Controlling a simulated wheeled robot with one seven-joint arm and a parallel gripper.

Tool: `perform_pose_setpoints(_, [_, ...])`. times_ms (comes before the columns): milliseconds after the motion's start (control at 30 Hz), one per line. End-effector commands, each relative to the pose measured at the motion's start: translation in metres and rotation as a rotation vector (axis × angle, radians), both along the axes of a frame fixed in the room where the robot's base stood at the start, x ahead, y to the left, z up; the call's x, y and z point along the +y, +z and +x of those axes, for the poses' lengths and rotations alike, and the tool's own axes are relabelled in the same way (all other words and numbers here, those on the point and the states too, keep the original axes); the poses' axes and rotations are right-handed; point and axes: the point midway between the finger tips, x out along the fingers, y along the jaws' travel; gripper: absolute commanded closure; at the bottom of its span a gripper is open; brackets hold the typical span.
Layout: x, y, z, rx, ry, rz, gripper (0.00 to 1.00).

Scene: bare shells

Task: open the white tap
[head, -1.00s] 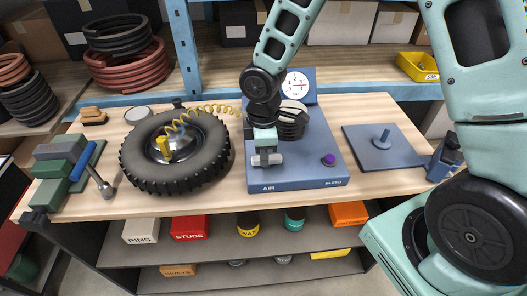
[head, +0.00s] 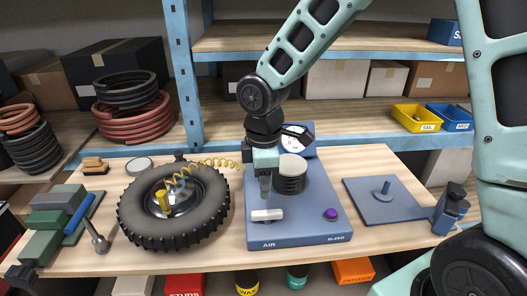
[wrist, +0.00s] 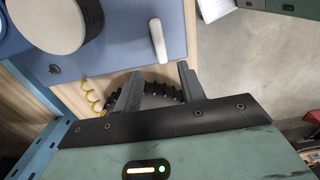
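The white tap (head: 267,214) is a short bar handle above the word AIR on the front left of a blue panel (head: 298,233). In the head view its bar lies roughly left to right, along the panel's front edge. My gripper (head: 265,198) points down just behind and above the bar. In the wrist view the tap (wrist: 158,40) shows whole, beyond the fingertips and in line with the gap between them. The fingers of my gripper (wrist: 160,76) are apart with nothing between them. I see no contact with the tap.
On the panel stand a black ribbed bellows (head: 290,181) with a white top, a round gauge (head: 296,137) and a purple knob (head: 330,214). A tyre (head: 172,205) with a coiled yellow hose (head: 220,163) lies left. A blue-grey plate (head: 384,202) with a peg lies right.

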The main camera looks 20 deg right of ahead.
Motion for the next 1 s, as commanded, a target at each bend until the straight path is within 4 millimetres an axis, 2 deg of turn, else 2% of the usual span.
perform_pose_setpoints(33, [-0.001,0.013,0.002,-0.006,-0.003,0.000,0.60])
perform_pose_setpoints(200, [0.000,0.049,0.001,-0.006,-0.001,-0.001,0.60])
perform_pose_setpoints(400, [0.000,0.076,0.001,-0.003,-0.002,0.000,0.60])
perform_pose_setpoints(600, [0.000,0.084,0.000,0.000,0.001,0.000,0.60])
perform_pose_setpoints(1000, [0.000,0.084,0.000,0.000,0.001,0.001,0.60])
